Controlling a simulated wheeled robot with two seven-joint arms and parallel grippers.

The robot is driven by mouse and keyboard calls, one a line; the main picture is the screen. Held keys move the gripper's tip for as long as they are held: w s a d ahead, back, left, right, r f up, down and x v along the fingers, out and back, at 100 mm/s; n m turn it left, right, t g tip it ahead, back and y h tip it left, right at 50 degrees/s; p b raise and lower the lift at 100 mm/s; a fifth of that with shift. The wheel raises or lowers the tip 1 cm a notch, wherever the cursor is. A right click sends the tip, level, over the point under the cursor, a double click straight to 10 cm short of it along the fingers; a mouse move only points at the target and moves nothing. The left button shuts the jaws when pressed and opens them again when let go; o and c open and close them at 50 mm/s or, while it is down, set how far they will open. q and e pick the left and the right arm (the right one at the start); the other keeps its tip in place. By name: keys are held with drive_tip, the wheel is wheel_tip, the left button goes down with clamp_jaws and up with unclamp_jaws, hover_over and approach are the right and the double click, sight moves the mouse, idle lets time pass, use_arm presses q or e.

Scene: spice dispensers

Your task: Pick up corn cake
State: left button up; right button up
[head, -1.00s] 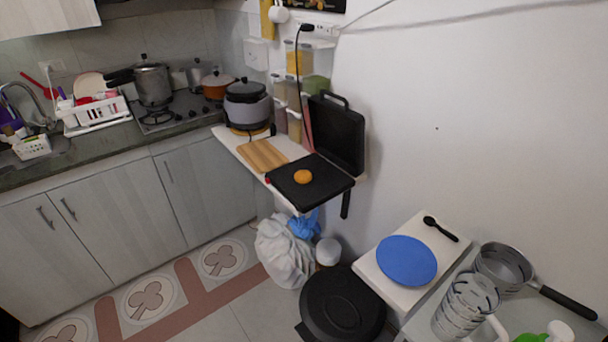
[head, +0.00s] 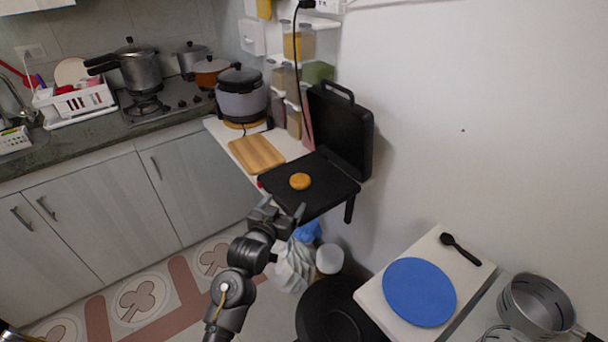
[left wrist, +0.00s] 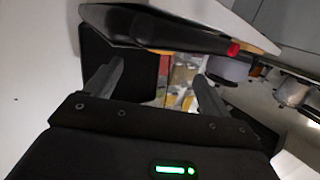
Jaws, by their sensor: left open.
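The corn cake (head: 300,181), a small round orange patty, lies on the flat black plate of the open griddle (head: 325,198). My left gripper (head: 283,208) is at the griddle's front edge in the head view, nearer to me than the corn cake. It is open and apart from the cake. In the left wrist view my left gripper (left wrist: 158,70) shows two spread fingers with nothing between them. The griddle (left wrist: 185,37) with its red knob (left wrist: 233,48) is seen edge-on there, and I cannot make out the corn cake. My right gripper is out of view.
The griddle lid (head: 340,130) stands upright behind the plate, against the wall. A wooden board (head: 256,153) and a grey cooker (head: 241,98) share the shelf to the left. A blue plate (head: 420,292) lies on a white board at the lower right.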

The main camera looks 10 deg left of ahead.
sight(297, 186)
use_arm(q)
drive_tip(key=shift+w, duration=0.45)
drive_tip(key=shift+w+r, duration=0.1)
drive_tip(key=shift+r, duration=0.05)
drive_tip(key=shift+w+d+p, duration=0.2)
drive_tip(key=shift+w+p, duration=0.1)
drive_tip(key=shift+w, duration=0.75)
drive_tip(key=shift+w+d+f, duration=0.1)
drive_tip(key=shift+w+f, duration=0.15)
drive_tip(key=shift+w, duration=0.3)
drive_tip(key=shift+w+f, duration=0.2)
drive_tip(key=shift+w, duration=0.6)
drive_tip(key=w, duration=0.3)
drive_tip(key=shift+w+d+f+p, duration=0.2)
drive_tip(key=shift+w+f+p, duration=0.1)
drive_tip(key=shift+w, duration=0.1)
drive_tip(key=shift+w+f, duration=0.1)
drive_tip(key=shift+w, duration=0.45)
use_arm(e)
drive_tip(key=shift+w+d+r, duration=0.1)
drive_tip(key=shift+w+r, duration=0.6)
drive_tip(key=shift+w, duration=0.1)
use_arm(q)
drive_tip(key=shift+c, duration=0.3)
